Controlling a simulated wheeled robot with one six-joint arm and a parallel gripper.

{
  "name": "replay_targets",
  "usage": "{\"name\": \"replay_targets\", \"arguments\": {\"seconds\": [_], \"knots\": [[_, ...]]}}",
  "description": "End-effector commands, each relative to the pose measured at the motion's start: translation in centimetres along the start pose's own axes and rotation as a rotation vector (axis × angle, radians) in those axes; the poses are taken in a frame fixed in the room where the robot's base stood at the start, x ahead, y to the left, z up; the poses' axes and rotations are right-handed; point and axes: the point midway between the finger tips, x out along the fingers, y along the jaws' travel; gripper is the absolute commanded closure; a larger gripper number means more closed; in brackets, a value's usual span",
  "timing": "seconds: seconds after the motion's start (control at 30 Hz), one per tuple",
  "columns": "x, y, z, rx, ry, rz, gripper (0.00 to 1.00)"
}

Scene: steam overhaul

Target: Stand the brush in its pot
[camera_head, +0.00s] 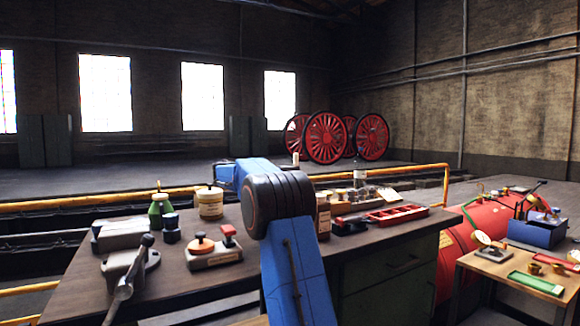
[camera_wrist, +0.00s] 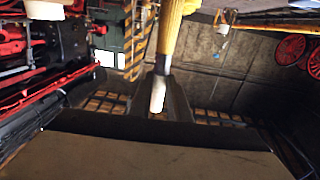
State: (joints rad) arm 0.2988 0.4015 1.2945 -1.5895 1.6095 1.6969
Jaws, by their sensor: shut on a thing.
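In the wrist view my gripper (camera_wrist: 160,98) has two dark fingers shut on a slim upright thing, which I take to be the brush (camera_wrist: 173,25). It is yellow at the top, and a pale white end shows between the fingers. In the head view the gripper and brush are mostly hidden behind my black and blue arm. A cream pot (camera_head: 210,205) with a label and dark top stands on the bench left of my arm. I cannot tell if it is the brush's pot.
The dark workbench (camera_head: 190,300) holds a green oil can (camera_head: 160,210), a grey vice (camera_head: 125,268), a block with orange and red knobs (camera_head: 213,250) and a red tray (camera_head: 397,213). A wooden side table (camera_head: 480,270) stands right. Red wheels (camera_head: 327,138) stand far behind.

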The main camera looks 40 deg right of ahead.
Motion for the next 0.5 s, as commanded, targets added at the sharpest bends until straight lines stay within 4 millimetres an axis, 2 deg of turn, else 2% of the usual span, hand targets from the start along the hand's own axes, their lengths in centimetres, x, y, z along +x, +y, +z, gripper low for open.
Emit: {"name": "replay_targets", "arguments": {"seconds": [0.5], "knots": [[-0.1, 0.0, 3.4, -0.001, 0.000, 0.000, 1.00]]}}
